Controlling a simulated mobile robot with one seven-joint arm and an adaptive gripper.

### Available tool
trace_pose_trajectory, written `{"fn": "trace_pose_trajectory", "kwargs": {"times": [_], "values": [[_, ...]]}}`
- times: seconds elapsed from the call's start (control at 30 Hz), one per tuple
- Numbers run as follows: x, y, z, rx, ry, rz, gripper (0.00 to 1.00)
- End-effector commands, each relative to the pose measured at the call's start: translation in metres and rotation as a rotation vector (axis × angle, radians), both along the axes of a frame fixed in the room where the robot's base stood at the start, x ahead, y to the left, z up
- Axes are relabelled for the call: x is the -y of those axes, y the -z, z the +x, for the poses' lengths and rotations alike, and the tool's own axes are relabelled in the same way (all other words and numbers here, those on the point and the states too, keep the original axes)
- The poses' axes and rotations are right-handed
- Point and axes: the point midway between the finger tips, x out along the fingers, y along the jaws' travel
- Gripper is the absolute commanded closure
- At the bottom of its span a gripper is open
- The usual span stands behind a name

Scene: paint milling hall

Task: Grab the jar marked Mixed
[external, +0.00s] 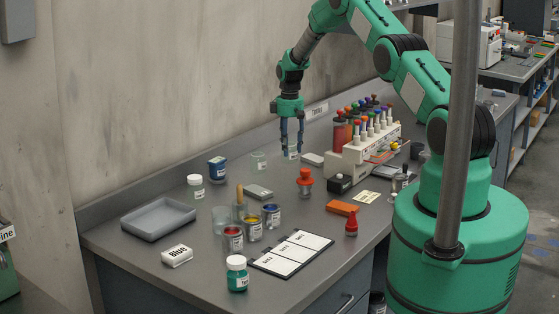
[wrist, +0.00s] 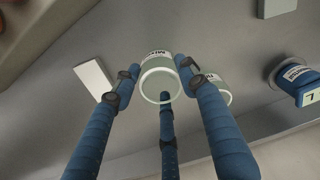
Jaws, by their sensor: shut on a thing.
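My gripper (external: 291,146) has blue fingers and hangs pointing down over the back of the grey bench. It is shut on a small pale, glassy jar (wrist: 160,83), which sits between the fingertips in the wrist view. The jar has a white label with dark lettering, seen at an angle and only partly readable; it seems to begin with "M". In the external view the fingers partly hide the held jar (external: 293,153), and I cannot tell whether it is clear of the bench. A second pale jar (wrist: 219,91) stands close beside it, also seen in the external view (external: 258,161).
A blue tin (external: 217,169) and a white jar (external: 195,188) stand to the left. A rack of colourful-topped bottles (external: 362,148) stands to the right. A red-orange bottle (external: 305,182), open tins and a grey tray (external: 158,220) are nearer the front. A wall rises behind.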

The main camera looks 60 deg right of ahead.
Motion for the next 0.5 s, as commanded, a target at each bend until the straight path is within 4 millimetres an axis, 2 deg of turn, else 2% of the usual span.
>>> {"fn": "trace_pose_trajectory", "kwargs": {"times": [0.3, 0.5], "values": [[0.0, -0.042, 0.0, 0.001, 0.0, -0.001, 0.8], [0.0, -0.054, 0.0, 0.0, 0.0, 0.001, 0.8]]}}
